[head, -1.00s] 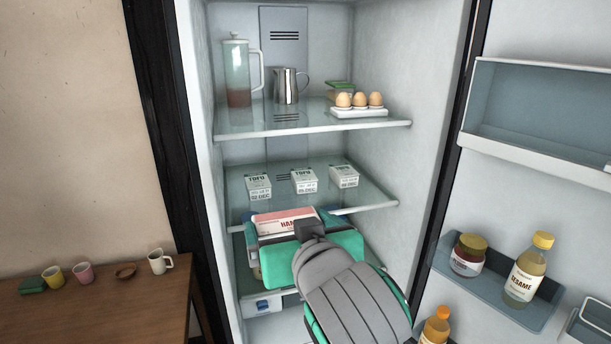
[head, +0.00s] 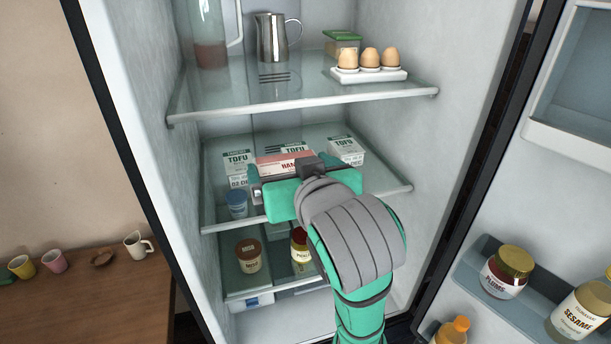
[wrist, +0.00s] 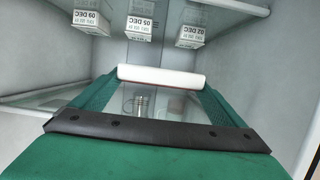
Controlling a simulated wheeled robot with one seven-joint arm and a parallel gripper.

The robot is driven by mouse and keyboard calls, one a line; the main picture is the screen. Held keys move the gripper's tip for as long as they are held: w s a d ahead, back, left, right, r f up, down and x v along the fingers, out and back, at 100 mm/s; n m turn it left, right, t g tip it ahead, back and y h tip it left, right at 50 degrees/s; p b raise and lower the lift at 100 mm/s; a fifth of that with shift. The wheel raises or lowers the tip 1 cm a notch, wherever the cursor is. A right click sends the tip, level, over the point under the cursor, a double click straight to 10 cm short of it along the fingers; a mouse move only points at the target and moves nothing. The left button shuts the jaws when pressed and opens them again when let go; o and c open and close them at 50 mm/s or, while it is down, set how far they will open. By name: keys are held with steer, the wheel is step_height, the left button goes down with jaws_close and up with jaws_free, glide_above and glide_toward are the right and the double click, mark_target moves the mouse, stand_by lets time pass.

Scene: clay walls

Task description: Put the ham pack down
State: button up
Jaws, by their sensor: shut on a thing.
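The ham pack (head: 283,163), white with a pink-red band, is held in front of the tofu boxes at the middle glass shelf (head: 385,191). My gripper (head: 290,176) is shut on it; the green gripper body hides its lower front. In the wrist view the pack (wrist: 162,76) shows as a thin pale strip between the green fingers (wrist: 158,90). I cannot tell whether it touches the shelf. The tofu boxes stand left (head: 237,165), middle (head: 294,149) and right (head: 346,151) behind it.
A small blue tub (head: 237,204) shows left of my gripper, on the shelf or through its glass. Jars (head: 248,254) stand below. The upper shelf (head: 300,97) holds a steel pitcher (head: 271,38) and an egg tray (head: 369,75). The open door (head: 560,170) is at right.

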steer(key=w+d+f, duration=0.1)
steer(key=w+f, duration=0.1)
steer(key=w, duration=0.1)
steer(key=w+f, duration=0.3)
steer(key=w+d+f, duration=0.1)
steer(key=w+f, duration=0.1)
steer(key=w, duration=0.2)
steer(key=shift+d+f, duration=0.2)
steer(key=shift+d, duration=0.15)
steer(key=shift+w+d+f, duration=0.2)
steer(key=shift+w+f, duration=0.1)
steer(key=shift+f, duration=0.15)
steer(key=shift+w+d+f, duration=0.1)
steer(key=shift+w+f, duration=0.25)
steer(key=shift+f, duration=0.05)
steer(key=shift+w+d+f, duration=0.1)
steer(key=shift+w+f, duration=0.05)
steer(key=shift+f, duration=1.45)
steer(key=shift+f, duration=0.2)
steer(key=o, duration=0.8)
steer(key=shift+c, duration=0.2)
steer(key=shift+r, duration=0.2)
